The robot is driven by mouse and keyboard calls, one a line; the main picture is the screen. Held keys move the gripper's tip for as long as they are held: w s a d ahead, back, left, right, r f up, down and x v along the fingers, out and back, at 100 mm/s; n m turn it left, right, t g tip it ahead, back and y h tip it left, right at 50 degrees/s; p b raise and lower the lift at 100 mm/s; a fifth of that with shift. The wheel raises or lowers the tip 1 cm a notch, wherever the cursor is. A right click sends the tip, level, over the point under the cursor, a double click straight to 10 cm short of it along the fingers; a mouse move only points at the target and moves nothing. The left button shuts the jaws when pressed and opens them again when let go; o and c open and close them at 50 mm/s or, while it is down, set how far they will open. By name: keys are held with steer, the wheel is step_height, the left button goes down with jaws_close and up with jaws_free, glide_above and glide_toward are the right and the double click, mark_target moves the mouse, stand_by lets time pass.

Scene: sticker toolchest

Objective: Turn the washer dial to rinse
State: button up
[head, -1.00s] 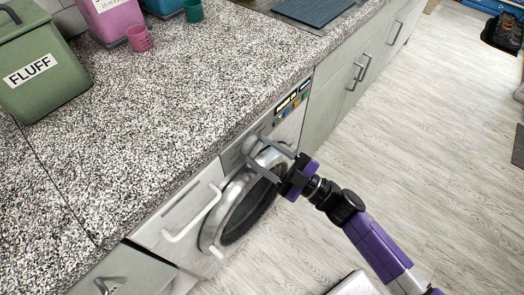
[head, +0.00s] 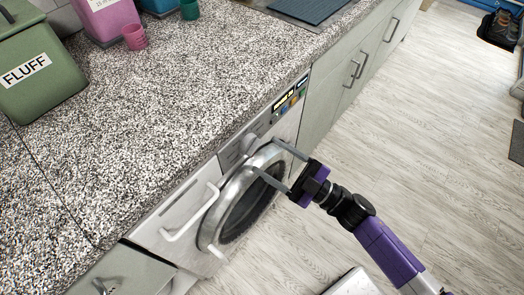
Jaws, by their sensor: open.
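The washer (head: 175,228) is a white front-loader under the counter, with a round door of silver rim and dark glass. Its dial (head: 250,143) is a pale knob on the control panel above the door, just under the counter edge. The dial's marks are too small to read. My gripper (head: 265,157) is open, its two long grey fingers spread in front of the panel and upper door rim. The fingertips look a little to the right of the dial and apart from it, with nothing between them.
The speckled counter (head: 190,95) overhangs the panel. A display and coloured buttons (head: 290,100) sit right of the dial. A white handle (head: 192,215) juts out at left. A green FLUFF bin (head: 45,60) and a pink cup (head: 135,36) stand on the counter. The floor at right is mostly clear.

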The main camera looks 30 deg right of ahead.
steer(key=shift+v, duration=2.05)
steer(key=s+a+r+m+g+h+p, duration=0.2)
steer(key=s+r+m+h+p, duration=0.3)
steer(key=s+r, duration=0.3)
steer(key=s+a+r+m+g+h+p, duration=0.2)
steer(key=s+r+m+h+p, duration=0.3)
steer(key=s, duration=0.8)
step_height(320, 180, up, 3)
steer(key=shift+s+f+m+h+p, duration=0.1)
steer(key=shift+s+m+h+p, duration=0.3)
steer(key=shift+m, duration=0.8)
